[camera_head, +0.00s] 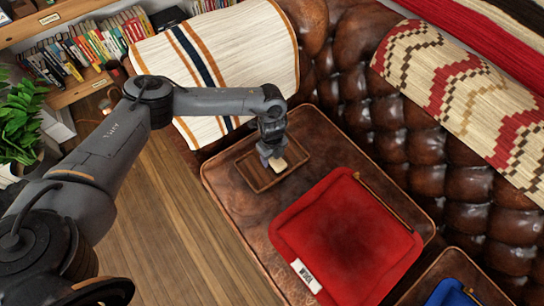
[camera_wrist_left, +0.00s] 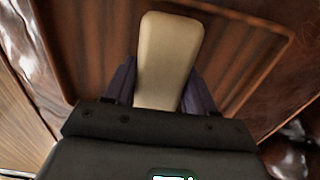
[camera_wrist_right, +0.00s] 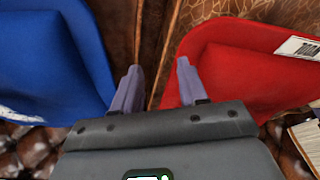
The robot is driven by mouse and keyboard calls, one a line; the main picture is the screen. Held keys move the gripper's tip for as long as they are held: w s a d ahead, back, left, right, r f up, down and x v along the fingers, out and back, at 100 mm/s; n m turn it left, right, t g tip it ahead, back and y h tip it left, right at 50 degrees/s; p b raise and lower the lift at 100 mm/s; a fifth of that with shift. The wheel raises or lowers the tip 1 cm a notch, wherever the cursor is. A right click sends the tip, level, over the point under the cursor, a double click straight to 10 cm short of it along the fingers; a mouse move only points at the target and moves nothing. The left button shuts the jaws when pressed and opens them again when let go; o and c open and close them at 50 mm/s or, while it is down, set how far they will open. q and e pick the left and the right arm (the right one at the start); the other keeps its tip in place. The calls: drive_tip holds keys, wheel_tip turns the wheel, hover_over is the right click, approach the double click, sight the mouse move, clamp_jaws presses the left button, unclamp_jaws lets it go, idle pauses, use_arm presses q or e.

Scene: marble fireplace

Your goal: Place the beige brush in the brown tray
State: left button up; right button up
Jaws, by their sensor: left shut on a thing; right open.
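The beige brush (camera_head: 278,164) is between the fingers of my left gripper (camera_head: 270,156), at the brown tray. In the left wrist view the beige brush (camera_wrist_left: 168,58) stands between the two fingers, which are shut on it. The brown tray (camera_head: 262,186) is a shallow wooden tray on the leather seat, and its ribbed floor lies behind the brush in the left wrist view. I cannot tell whether the brush touches the tray floor. My right gripper (camera_wrist_right: 155,85) is open and empty, seen only in its own wrist view.
A red cloth item (camera_head: 345,235) with a white label lies right of the tray on the leather seat. A blue item (camera_head: 450,294) is at the lower right. A striped blanket (camera_head: 225,60) hangs behind the tray. Books (camera_head: 95,45) and a plant (camera_head: 20,120) are at the left.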

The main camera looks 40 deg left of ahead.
use_arm(q)
drive_tip(key=o, duration=1.3)
drive_tip(key=shift+f, duration=0.15)
wheel_tip(320, 180, up, 11)
drive_tip(key=p, duration=0.6)
drive_tip(key=shift+f, duration=0.2)
drive_tip(key=shift+r+p, duration=0.45)
drive_tip(key=shift+r, duration=0.45)
drive_tip(key=shift+d, duration=0.1)
